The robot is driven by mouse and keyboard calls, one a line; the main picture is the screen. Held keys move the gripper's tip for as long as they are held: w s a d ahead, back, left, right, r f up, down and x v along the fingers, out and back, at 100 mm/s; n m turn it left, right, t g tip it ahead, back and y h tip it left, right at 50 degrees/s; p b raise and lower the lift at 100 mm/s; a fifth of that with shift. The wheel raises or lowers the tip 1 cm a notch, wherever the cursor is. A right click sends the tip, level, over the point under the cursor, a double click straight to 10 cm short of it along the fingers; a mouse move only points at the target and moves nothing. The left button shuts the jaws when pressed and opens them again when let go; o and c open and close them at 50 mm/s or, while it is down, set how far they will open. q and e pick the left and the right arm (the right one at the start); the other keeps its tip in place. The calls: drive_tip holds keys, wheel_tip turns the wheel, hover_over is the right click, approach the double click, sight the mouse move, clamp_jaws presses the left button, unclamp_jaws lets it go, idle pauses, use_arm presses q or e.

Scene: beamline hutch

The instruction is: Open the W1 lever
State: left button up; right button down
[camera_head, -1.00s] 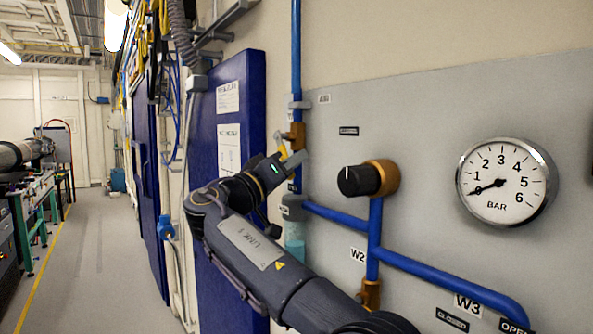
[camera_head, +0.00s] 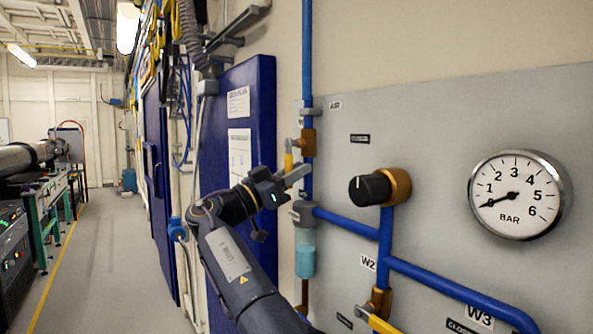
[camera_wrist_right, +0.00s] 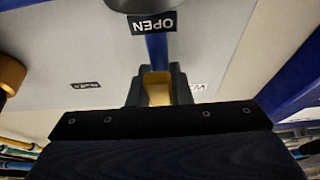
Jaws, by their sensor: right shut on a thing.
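The W1 valve (camera_head: 308,142) is a brass body on the vertical blue pipe, left of the grey panel. Its yellow lever (camera_head: 288,161) points downward in the head view. My right gripper (camera_head: 292,177) is at the lever's lower end. In the right wrist view, the yellow lever (camera_wrist_right: 158,92) sits between the two dark fingers of my right gripper (camera_wrist_right: 157,88), which is shut on it. An OPEN label (camera_wrist_right: 153,24) shows beyond the fingers, by the blue pipe. The W1 label is mostly hidden. My left gripper is not in view.
A black regulator knob (camera_head: 370,189) juts out right of the gripper. A filter bowl (camera_head: 305,260) hangs below it. A pressure gauge (camera_head: 517,195) is at the right. A dark blue door panel (camera_head: 215,200) stands close on the left. The aisle floor (camera_head: 105,250) is clear.

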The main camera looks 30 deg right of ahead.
idle(0.3)
drive_tip(key=c, duration=1.3)
unclamp_jaws()
drive_tip(key=shift+b+v, duration=0.85)
drive_tip(key=shift+v, duration=3.05)
